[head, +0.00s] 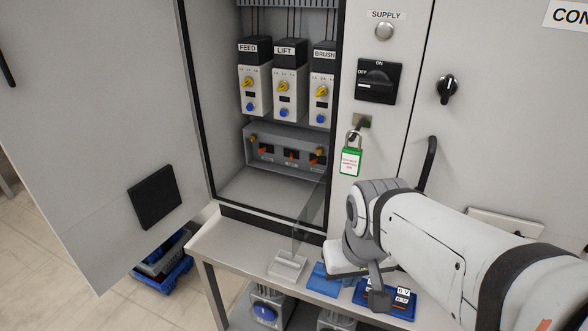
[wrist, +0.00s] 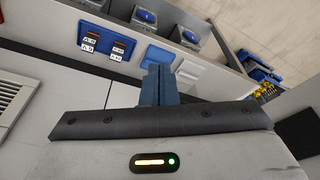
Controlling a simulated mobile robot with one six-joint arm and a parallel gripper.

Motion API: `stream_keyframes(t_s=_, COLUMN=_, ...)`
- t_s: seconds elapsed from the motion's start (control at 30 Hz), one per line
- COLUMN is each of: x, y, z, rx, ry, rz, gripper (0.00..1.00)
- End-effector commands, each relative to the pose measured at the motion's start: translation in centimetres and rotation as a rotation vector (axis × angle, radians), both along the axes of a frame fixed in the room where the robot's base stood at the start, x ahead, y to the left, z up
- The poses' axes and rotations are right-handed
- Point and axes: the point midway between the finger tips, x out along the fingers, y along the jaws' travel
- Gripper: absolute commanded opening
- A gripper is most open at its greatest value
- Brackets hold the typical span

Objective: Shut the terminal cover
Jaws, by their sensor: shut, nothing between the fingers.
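The terminal block (head: 262,140) is a grey box with orange and yellow terminals, low inside the open cabinet. A clear, see-through panel (head: 309,215), apparently the terminal cover, stands swung outward at the block's right side, over the cabinet sill. The terminals' front is uncovered. My gripper (wrist: 157,72) is shut and empty in the wrist view, its two blue-grey fingers together. The cover cannot be made out in the wrist view.
The cabinet door (head: 100,130) stands open at left. A padlock with a green tag (head: 351,161) hangs below the supply switch (head: 379,81).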

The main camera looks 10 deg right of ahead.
Motion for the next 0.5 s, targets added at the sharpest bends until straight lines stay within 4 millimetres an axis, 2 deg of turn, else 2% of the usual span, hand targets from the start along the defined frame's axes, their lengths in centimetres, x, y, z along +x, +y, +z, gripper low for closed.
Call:
stream_keyframes(t_s=0.17, x=-0.1, y=-0.1, z=-1.9, rx=0.079, ry=0.102, rz=-0.120, gripper=0.00)
stream_keyframes(t_s=0.37, x=0.4, y=0.2, z=-5.8, rx=0.364, ry=0.400, rz=-0.494, gripper=0.00)
stream_keyframes(t_s=0.5, x=2.1, y=0.3, z=-7.5, rx=0.618, ry=0.607, rz=-0.765, gripper=0.00)
